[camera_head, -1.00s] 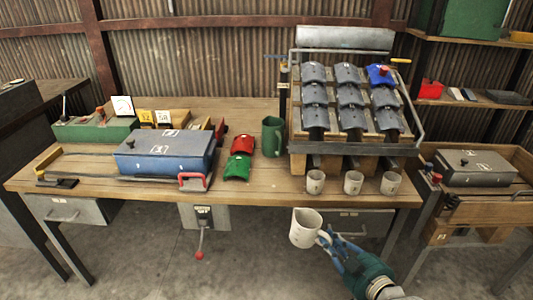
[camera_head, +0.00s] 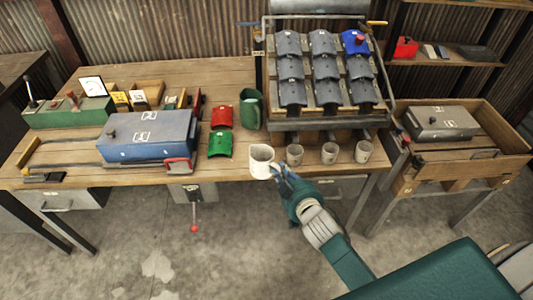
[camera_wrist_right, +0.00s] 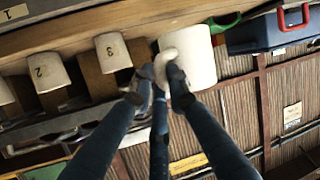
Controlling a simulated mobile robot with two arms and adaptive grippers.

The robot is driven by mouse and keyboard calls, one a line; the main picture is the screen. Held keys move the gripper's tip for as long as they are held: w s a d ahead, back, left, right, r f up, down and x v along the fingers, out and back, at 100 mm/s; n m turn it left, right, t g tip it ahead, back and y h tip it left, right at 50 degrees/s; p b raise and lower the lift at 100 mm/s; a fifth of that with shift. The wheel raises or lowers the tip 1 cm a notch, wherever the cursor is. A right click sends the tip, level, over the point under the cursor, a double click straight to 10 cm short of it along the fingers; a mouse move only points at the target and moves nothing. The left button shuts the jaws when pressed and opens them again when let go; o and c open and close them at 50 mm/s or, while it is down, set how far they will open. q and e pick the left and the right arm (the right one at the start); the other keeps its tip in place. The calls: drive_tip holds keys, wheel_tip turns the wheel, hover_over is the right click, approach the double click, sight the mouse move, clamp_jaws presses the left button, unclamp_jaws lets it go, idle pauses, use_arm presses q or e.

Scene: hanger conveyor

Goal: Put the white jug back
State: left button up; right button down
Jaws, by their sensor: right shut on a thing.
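The white jug (camera_head: 261,161) is upright or nearly so at the table's front edge, left of the small white cups. My right gripper (camera_head: 282,176) is shut on its handle, on the jug's right side. In the right wrist view the jug (camera_wrist_right: 190,58) is beside the cup marked 3, and the gripper fingers (camera_wrist_right: 157,88) close around the handle. I cannot tell whether the jug's base touches the table. My left gripper is not in view.
Three small cups (camera_head: 329,153) stand in a row under the rack of grey chutes (camera_head: 322,70). A green jug (camera_head: 249,110), a red piece (camera_head: 222,117), a green piece (camera_head: 220,144) and a blue box (camera_head: 147,135) are on the table (camera_head: 207,172). A wooden crate (camera_head: 490,167) stands right.

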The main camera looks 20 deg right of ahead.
sight(270, 153)
drive_tip(key=w+b, duration=0.2)
drive_tip(key=w, duration=0.4)
drive_tip(key=w+b, duration=0.2)
drive_tip(key=w, duration=0.4)
drive_tip(key=shift+d+f, duration=0.1)
drive_tip(key=shift+d, duration=0.1)
wheel_tip(270, 153, down, 4)
drive_tip(key=b, duration=0.4)
drive_tip(key=shift+r, duration=0.2)
drive_tip(key=shift+s+r, duration=0.1)
drive_tip(key=c, duration=1.7)
unclamp_jaws()
